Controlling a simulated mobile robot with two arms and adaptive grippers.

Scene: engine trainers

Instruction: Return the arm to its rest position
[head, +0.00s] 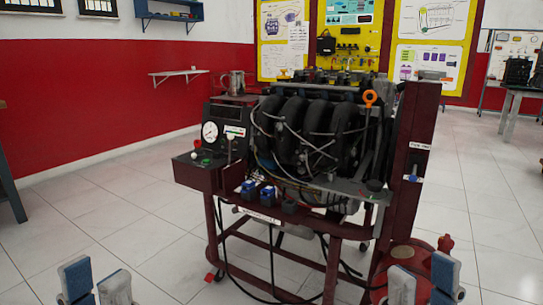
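My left gripper (97,287) shows at the bottom left edge, with two blue-and-grey fingers standing apart and nothing between them. My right gripper (424,284) shows at the bottom right edge, also with its fingers apart and no held object visible. Only the fingertips of both show; the rest of each arm is below the picture. The engine trainer (320,130) stands upright ahead on a dark red frame. The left gripper is over the floor to its left front. The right gripper overlaps the red parts at its lower right in the picture; I cannot tell the distance.
The trainer's control panel (208,168) with a round gauge juts out left. Red round parts (408,255) sit low at right. A wall shelf (178,73) and yellow poster boards (435,40) are behind. A table (518,93) stands far right. The tiled floor (120,225) is clear at left.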

